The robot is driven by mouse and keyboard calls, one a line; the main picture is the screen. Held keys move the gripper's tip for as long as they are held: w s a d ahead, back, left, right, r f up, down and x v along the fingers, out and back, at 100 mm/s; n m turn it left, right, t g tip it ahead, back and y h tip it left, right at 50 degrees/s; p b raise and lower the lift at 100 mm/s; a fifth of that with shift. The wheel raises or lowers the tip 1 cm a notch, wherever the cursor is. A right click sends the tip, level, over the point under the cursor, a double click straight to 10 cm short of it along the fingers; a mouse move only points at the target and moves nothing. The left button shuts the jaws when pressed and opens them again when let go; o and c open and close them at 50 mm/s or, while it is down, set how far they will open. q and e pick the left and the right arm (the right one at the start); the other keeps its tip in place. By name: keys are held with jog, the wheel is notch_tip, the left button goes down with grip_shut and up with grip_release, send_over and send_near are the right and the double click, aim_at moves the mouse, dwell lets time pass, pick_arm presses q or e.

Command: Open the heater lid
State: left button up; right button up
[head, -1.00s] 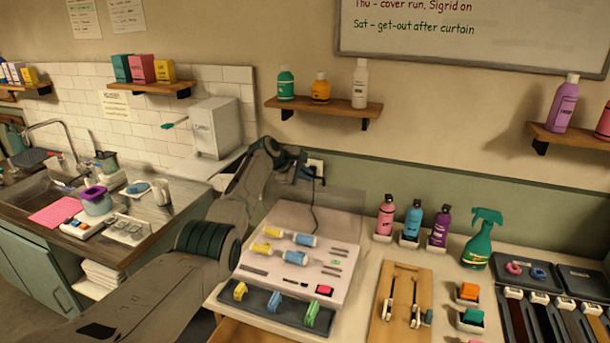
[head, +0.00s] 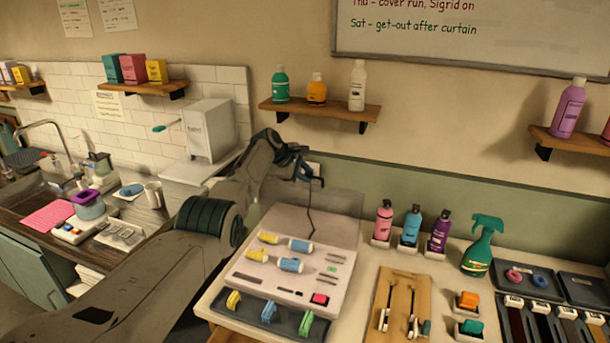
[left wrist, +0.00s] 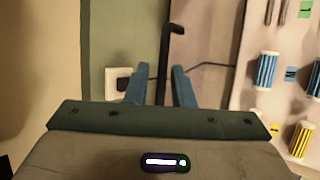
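The heater (head: 262,277) is a pale box with blue and yellow rollers on top, on the counter in the head view. A see-through lid panel (head: 343,206) stands raised at its back, near the wall. My left gripper (head: 309,170) is above the back left of the heater, by the raised panel and a wall socket. In the left wrist view its two blue fingers (left wrist: 162,88) are apart, with a dark upright bar (left wrist: 165,50) showing between them. I cannot tell whether they touch the bar or whether it belongs to the lid. My right gripper is out of view.
A dark cord (head: 311,212) runs from the wall socket (left wrist: 118,84) to the heater. A tray of coloured clips (head: 252,318) lies in front. A wooden board (head: 402,290), several bottles and a green spray bottle (head: 480,250) stand to the right. A shelf (head: 325,108) hangs above.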

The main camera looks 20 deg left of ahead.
pick_arm(q)
jog(key=shift+o, duration=0.5)
jog(key=shift+s, duration=0.1)
jog(key=shift+a, duration=0.1)
jog(key=shift+v, duration=0.85)
jog(key=b+v, duration=0.3)
jog(key=v, duration=0.6)
jog(key=shift+r, duration=0.1)
